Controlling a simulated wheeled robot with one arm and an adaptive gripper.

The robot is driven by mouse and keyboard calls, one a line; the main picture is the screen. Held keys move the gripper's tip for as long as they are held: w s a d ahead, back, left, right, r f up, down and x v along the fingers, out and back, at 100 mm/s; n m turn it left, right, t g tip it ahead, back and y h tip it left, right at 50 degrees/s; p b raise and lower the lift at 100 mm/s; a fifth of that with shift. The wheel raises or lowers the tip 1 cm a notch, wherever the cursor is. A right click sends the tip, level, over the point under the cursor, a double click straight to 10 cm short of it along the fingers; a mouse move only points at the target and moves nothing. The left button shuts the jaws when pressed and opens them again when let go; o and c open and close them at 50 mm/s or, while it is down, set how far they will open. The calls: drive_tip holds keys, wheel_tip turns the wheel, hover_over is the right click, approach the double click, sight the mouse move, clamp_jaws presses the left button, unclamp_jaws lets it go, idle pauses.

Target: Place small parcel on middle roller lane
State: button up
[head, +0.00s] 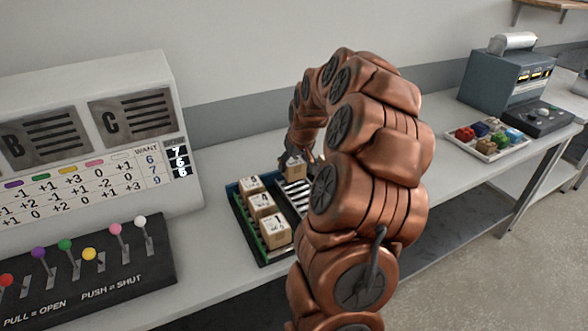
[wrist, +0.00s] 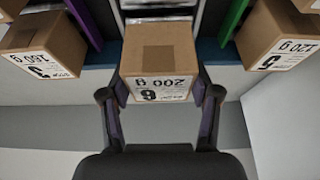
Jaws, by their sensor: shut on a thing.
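The small parcel (wrist: 160,50) is a brown cardboard box with a white label reading 200 g upside down. My gripper (wrist: 160,98) is shut on it, one finger on each side. In the head view the parcel (head: 295,168) is at the far end of the middle roller lane (head: 294,192), partly hidden by my arm. In the wrist view grey rollers (wrist: 160,4) show just beyond it, between a purple divider (wrist: 84,20) and a green divider (wrist: 233,18). I cannot tell whether it touches the rollers.
Several parcels (head: 263,205) stand in the left lane of the dark tray (head: 238,210). In the wrist view, other parcels flank the held one at left (wrist: 45,42) and right (wrist: 280,35). A lever panel (head: 85,270) stands left; a tray of coloured blocks (head: 490,140) lies right.

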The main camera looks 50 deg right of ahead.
sight(294, 171)
wheel_tip(294, 171, down, 3)
drive_tip(key=shift+r+p, duration=0.1)
drive_tip(key=shift+p, duration=0.6)
drive_tip(key=shift+f+b, duration=0.3)
drive_tip(key=shift+f, duration=0.05)
drive_tip(key=o, duration=1.3)
drive_tip(key=shift+r, duration=0.15)
drive_tip(key=shift+r+p, duration=0.15)
drive_tip(key=shift+p, duration=0.15)
drive_tip(key=b+v, duration=0.3)
drive_tip(key=v, duration=0.9)
